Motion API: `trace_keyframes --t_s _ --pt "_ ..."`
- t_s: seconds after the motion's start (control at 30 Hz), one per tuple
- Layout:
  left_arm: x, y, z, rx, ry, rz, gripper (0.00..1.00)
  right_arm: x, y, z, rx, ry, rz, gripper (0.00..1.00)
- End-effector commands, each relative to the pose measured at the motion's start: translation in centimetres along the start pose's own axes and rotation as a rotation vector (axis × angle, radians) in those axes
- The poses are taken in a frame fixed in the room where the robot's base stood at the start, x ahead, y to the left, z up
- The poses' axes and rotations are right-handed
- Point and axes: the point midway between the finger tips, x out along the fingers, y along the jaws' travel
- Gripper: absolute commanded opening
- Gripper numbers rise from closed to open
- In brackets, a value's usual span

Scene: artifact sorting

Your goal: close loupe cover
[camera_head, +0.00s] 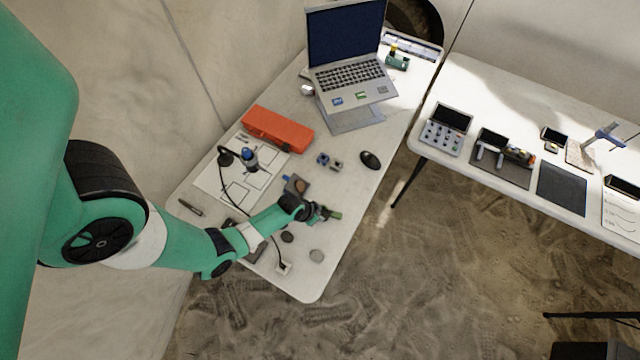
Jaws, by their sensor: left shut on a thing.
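My left gripper (322,211) reaches in from the left, low over the front half of the near white table (331,255). It is shut on a small dark green piece (336,215) at its tip; the fingers hide much of it. A dark square piece with a brown round part (297,185) lies just behind the gripper, partly hidden by the wrist. A small grey-and-blue two-part item (329,162) lies farther back, apart from the gripper. Which of these is the loupe, and how its cover stands, is too small to tell. My right gripper is not in view.
A red-orange case (278,129), an open laptop (352,75), a black mouse (370,160) and a marked white sheet (215,182) with a lamp-like device (247,158) lie behind the arm. A second table (480,172) stands right.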

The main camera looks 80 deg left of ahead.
Motion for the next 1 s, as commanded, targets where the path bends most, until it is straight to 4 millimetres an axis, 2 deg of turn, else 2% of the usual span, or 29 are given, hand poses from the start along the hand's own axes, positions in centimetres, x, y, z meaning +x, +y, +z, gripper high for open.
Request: trace_keyframes --t_s 0.3,0.6,1.0 --pt "0.1 -1.6 -0.3 0.269 0.0 0.114 0.0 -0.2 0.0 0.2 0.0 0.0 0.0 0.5" --pt "0.2 -2.8 -0.9 0.524 -0.002 0.219 0.0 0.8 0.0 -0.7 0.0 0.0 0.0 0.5" --pt "0.7 -3.6 -1.4 0.748 -0.003 0.311 0.0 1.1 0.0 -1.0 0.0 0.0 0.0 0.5"
